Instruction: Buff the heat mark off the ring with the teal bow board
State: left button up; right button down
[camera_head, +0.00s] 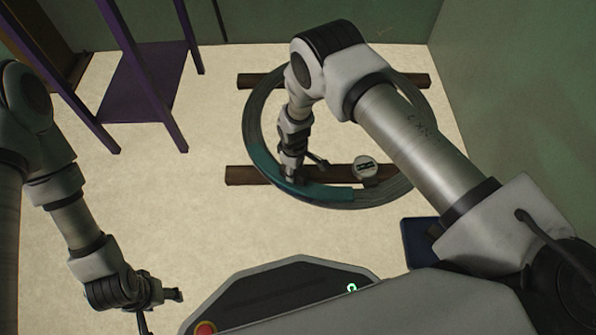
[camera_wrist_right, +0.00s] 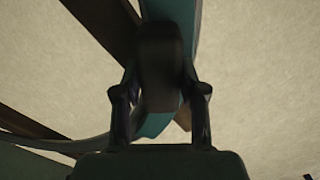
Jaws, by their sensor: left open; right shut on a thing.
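The grey ring (camera_head: 412,184) lies on two dark wooden bars (camera_head: 243,176) on the floor. The curved teal bow board (camera_head: 330,193) lies along the ring's near-left side. My right gripper (camera_head: 289,178) is over the board, pointing down. In the right wrist view its two fingers are shut on a dark block (camera_wrist_right: 161,65), apparently the board's handle, with teal board (camera_wrist_right: 186,18) showing behind it. I cannot make out the heat mark. I cannot tell whether the board touches the ring. My left gripper (camera_head: 161,311) is open and empty at the lower left, away from the ring.
A small round pale thing with a dark face (camera_head: 365,166) is at the ring's near side, right of the board. A purple stand (camera_head: 140,88) is at the left back. A blue box (camera_head: 417,240) is on the floor at right.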

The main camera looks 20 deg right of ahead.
aim_at(306, 175)
jog(key=shift+s+d+r+p, duration=0.1)
jog(key=shift+s+d+p, duration=0.65)
jog(key=shift+p, duration=0.1)
jog(key=shift+s+d+p, duration=0.35)
jog(key=shift+s+d, duration=0.05)
jog(key=shift+s, duration=0.05)
jog(key=shift+s+d+f, duration=0.15)
jog(key=shift+s+f, duration=0.05)
jog(key=shift+w+a+b, duration=0.55)
jog(key=shift+w+a, duration=0.15)
jog(key=shift+w, duration=0.05)
jog(key=shift+w+a+r+b, duration=0.1)
jog(key=shift+w+a+b, duration=0.2)
jog(key=shift+w+a, duration=0.35)
